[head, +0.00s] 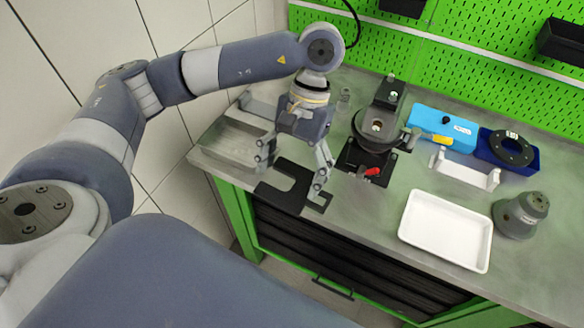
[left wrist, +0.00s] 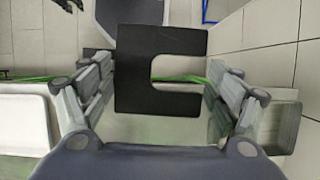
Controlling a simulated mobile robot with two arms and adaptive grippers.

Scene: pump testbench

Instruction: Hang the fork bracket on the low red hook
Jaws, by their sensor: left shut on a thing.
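The fork bracket (head: 284,196) is a flat black plate with a slot in one side. My left gripper (head: 293,172) is shut on it, at the front left edge of the bench. In the left wrist view the bracket (left wrist: 133,72) lies between the two fingers (left wrist: 160,88), its slot opening to the right. Part of the bracket is hidden behind a finger in the head view. I see no red hook in either view. My right gripper is not in view.
A pump unit (head: 376,128) with a red handle stands right of my left gripper. Beyond are a blue box (head: 425,120), a dark blue bin (head: 531,162), a white tray (head: 446,228) and a grey housing (head: 519,215). A green pegboard (head: 470,62) rises behind.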

